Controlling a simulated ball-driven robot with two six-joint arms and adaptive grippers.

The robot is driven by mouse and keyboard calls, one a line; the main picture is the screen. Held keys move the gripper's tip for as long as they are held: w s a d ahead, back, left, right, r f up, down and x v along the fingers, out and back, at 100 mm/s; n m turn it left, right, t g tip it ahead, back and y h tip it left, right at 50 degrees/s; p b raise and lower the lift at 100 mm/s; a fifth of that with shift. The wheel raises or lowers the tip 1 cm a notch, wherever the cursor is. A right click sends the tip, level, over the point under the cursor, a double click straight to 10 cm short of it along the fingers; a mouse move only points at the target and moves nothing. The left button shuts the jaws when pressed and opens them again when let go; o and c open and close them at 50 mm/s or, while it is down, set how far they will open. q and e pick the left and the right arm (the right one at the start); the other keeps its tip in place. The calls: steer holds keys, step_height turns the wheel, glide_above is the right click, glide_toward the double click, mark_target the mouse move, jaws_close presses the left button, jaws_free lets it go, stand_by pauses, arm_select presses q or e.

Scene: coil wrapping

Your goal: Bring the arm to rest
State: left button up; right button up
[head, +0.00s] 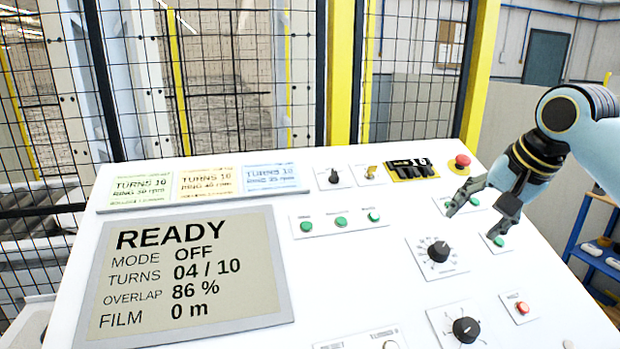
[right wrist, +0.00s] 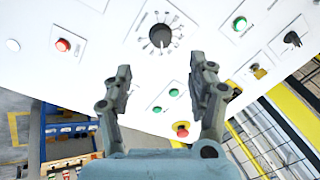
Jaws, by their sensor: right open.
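My right gripper (head: 472,222) comes in from the right, above the upper right part of the sloping white control panel (head: 350,270). Its two fingers are apart with nothing between them. In the right wrist view the open fingers (right wrist: 160,68) point at the panel near a black dial knob (right wrist: 160,36), with two green buttons (right wrist: 164,101) between them. Whether a fingertip touches the panel, I cannot tell. The grey screen (head: 190,275) reads READY, MODE OFF, TURNS 04 / 10, OVERLAP 86 %, FILM 0 m. My left gripper is not in view.
A red mushroom button (head: 462,161) stands at the panel's upper right, close to the gripper. Another black knob (head: 466,329) and a red button (head: 522,307) lie lower. A mesh fence (head: 240,80) with yellow posts stands behind. A blue shelf (head: 598,250) is at the right.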

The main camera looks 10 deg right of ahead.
steer(key=s+a+f+n+g, duration=0.1)
steer(key=s+a+f+n, duration=0.3)
steer(key=s, duration=0.3)
steer(key=s+a+f+n, duration=0.2)
steer(key=s+a+f, duration=0.1)
steer(key=s+f, duration=0.35)
steer(key=s+a+n+g+h, duration=0.1)
steer(key=s+n, duration=0.1)
steer(key=s, duration=0.6)
steer(key=s+a+n+h, duration=0.1)
steer(key=s+a+n, duration=0.15)
steer(key=s, duration=0.55)
steer(key=s+d+f+g+b, duration=0.15)
steer(key=f+b, duration=0.55)
steer(key=f, duration=1.4)
steer(key=d+f+b, duration=0.2)
steer(key=f+b, duration=0.5)
steer(key=f, duration=1.3)
steer(key=s+f+b, duration=0.5)
steer(key=s+f, duration=0.4)
steer(key=f, duration=0.4)
steer(key=s+d+f+g+b, duration=0.1)
steer(key=s+f+b, duration=0.4)
steer(key=s+f, duration=0.4)
step_height(320, 180, down, 5)
steer(key=shift+s, duration=0.25)
steer(key=shift+m+g, duration=0.25)
